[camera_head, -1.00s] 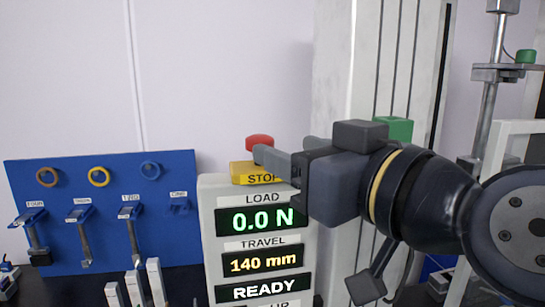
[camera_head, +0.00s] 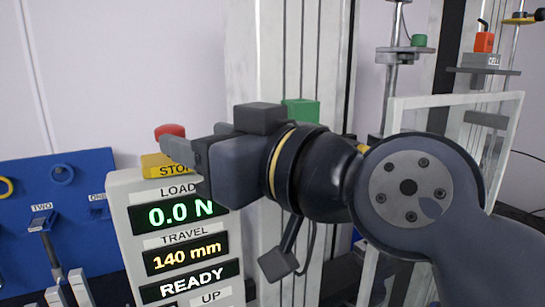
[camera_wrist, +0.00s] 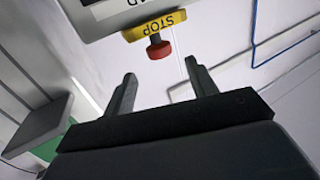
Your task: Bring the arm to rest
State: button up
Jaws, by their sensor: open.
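My gripper (camera_head: 180,152) is in front of the upper part of the control panel in the head view, pointing left, and hides part of the panel's top. In the wrist view my gripper (camera_wrist: 160,88) shows two separate grey fingers with nothing between them. The red stop button (camera_head: 170,131) on its yellow base (camera_head: 160,167) lies just beyond the fingers. The red button also shows in the wrist view (camera_wrist: 159,49), past the gap between the fingertips. I cannot tell the exact distance.
The control panel (camera_head: 120,205) reads 0.0 N, 140 mm and READY. A blue tool board (camera_head: 85,215) hangs at the left. A grey column (camera_head: 255,60) with a green block (camera_head: 301,110) stands behind my arm. A clear framed guard (camera_head: 510,120) and a red cell (camera_head: 485,42) are at the right.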

aim_at(176, 132)
jog(key=p+x, duration=0.2)
jog(key=x, duration=0.5)
jog(key=shift+w+a, duration=0.15)
jog(key=shift+a, duration=0.1)
jog(key=shift+w+a+p, duration=0.2)
jog(key=shift+a+p, duration=0.1)
jog(key=shift+p, duration=0.05)
jog(key=shift+s+d+f, duration=0.1)
jog(key=shift+d+f, duration=0.05)
jog(key=shift+f, duration=0.25)
